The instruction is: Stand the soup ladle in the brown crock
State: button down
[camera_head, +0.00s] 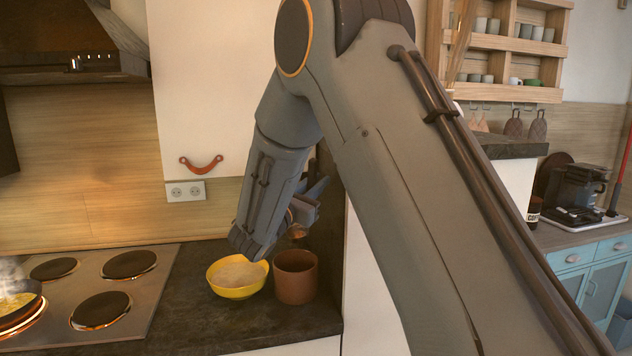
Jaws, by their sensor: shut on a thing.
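The brown crock (296,277) stands upright on the dark counter, right of a yellow bowl. My gripper (306,207) is above the crock, partly hidden behind my own wrist. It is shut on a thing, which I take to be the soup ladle. Only a small coppery part of the ladle (298,233) shows, just below the gripper and above the crock's rim. The rest of the ladle is hidden, so its tilt is unclear. I cannot tell whether any of it is inside the crock.
The yellow bowl (238,277) with pale contents sits close to the crock's left. A hob (90,290) with a steaming pan (20,305) is at the left. A white panel borders the counter's right side. Bare dark counter (240,320) lies in front of the bowl and crock.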

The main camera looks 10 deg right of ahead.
jog(key=shift+a+f+b, duration=0.2)
jog(key=shift+f+b, duration=4.2)
jog(key=shift+f, duration=3.3)
jog(key=c, duration=1.6)
grip_release()
jog(key=b+v, duration=0.2)
jog(key=v, duration=0.6)
